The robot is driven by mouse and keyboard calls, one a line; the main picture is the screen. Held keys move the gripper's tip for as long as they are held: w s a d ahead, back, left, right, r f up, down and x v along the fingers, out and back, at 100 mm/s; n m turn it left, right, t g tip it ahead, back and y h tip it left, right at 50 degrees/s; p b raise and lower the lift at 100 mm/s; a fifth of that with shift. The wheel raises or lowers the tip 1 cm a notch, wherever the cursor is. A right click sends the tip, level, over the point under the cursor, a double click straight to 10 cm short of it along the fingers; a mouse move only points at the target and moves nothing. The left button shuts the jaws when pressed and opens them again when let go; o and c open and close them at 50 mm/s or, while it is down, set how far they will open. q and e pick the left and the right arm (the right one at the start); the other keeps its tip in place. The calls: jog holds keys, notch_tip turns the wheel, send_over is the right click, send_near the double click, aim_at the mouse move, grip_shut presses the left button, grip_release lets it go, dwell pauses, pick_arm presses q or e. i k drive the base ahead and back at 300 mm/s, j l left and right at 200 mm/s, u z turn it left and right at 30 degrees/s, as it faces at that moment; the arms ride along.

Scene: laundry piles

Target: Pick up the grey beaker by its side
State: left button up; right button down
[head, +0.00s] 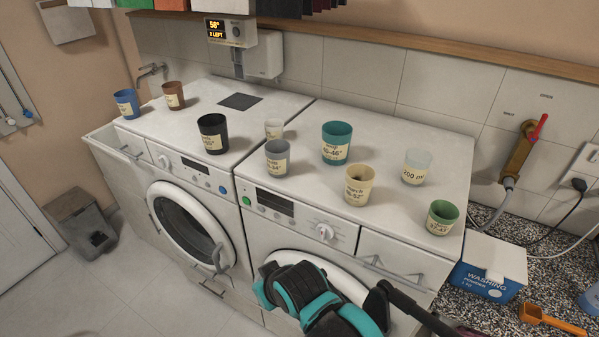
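The grey beaker (277,158) stands upright near the front edge of the right-hand washing machine's top, with a cream label on its side. My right gripper (268,284), black and teal, is low in front of the right-hand machine, below and apart from the grey beaker. Its fingers are foreshortened, so I cannot tell whether they are open or shut. My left gripper is not in view.
A black beaker (213,134) stands to the left, a teal beaker (336,142) to the right, and a cream beaker (358,185) at the front right. A clear beaker (416,166) and a green beaker (441,217) stand farther right. A washing powder box (487,268) is beside the machine.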

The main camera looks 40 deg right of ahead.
aim_at(278, 160)
jog(key=j+z, duration=0.1)
jog(key=z, duration=0.4)
jog(key=i+j+z, duration=0.1)
jog(key=z, duration=0.4)
jog(key=j+z, duration=0.2)
jog(key=z, duration=0.3)
